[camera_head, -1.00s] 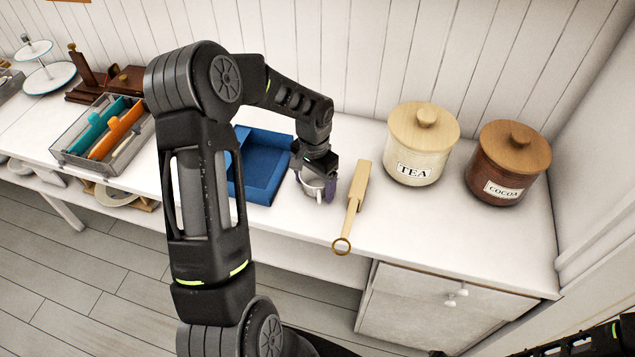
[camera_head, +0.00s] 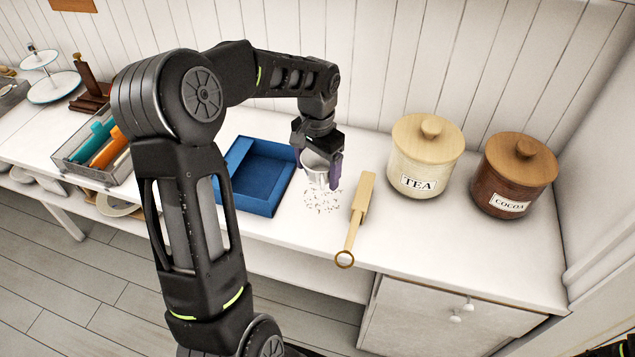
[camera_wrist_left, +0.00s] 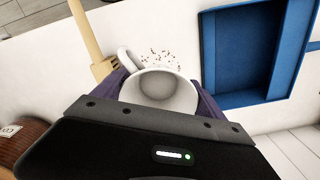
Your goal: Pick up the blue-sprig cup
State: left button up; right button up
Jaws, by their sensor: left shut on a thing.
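The cup (camera_head: 315,164) is white and grey in the head view, just right of the blue tray. My left gripper (camera_head: 320,172) is shut on it, with purple fingers on both sides of its body. The cup is held above the counter. In the left wrist view the cup (camera_wrist_left: 165,92) shows its open mouth and empty-looking inside between the fingers (camera_wrist_left: 160,95), with its handle at the upper left. No blue sprig can be made out.
Dark specks (camera_head: 323,200) lie on the counter below the cup. A blue tray (camera_head: 238,203) is to the left. A wooden tool (camera_head: 363,195) lies close on the right, then the TEA jar (camera_head: 424,165) and COCOA jar (camera_head: 512,180). A grey bin (camera_head: 75,168) stands further left.

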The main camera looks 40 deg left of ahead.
pick_arm(q)
jog(key=shift+r, duration=0.25)
dwell(0.5)
